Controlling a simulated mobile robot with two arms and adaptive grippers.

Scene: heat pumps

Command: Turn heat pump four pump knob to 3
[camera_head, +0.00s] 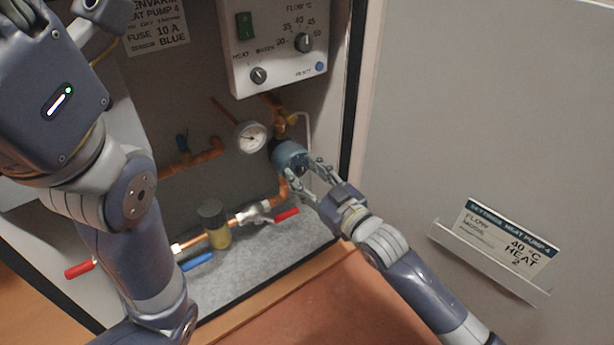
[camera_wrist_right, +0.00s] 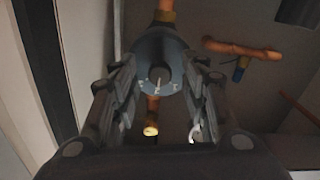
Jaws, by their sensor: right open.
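The pump (camera_head: 289,156) of heat pump four is a round blue-grey body on the copper piping, below the white control panel. In the right wrist view the pump (camera_wrist_right: 147,47) faces me, with its dark round knob (camera_wrist_right: 159,77) at its centre. My right gripper (camera_head: 313,181) is at the pump's front; in the wrist view its open fingers (camera_wrist_right: 160,98) lie either side of the knob. I cannot tell whether they touch it. The number the knob points to is not readable. My left arm (camera_head: 120,190) fills the left side; its gripper is not clearly seen.
A control panel (camera_head: 280,45) with dials hangs above. A pressure gauge (camera_head: 251,137) is left of the pump. Red-handled (camera_head: 286,214) and blue-handled (camera_head: 197,261) valves sit on the lower pipes. A settings card (camera_head: 507,243) on the right door reads 40 °C, heat 2.

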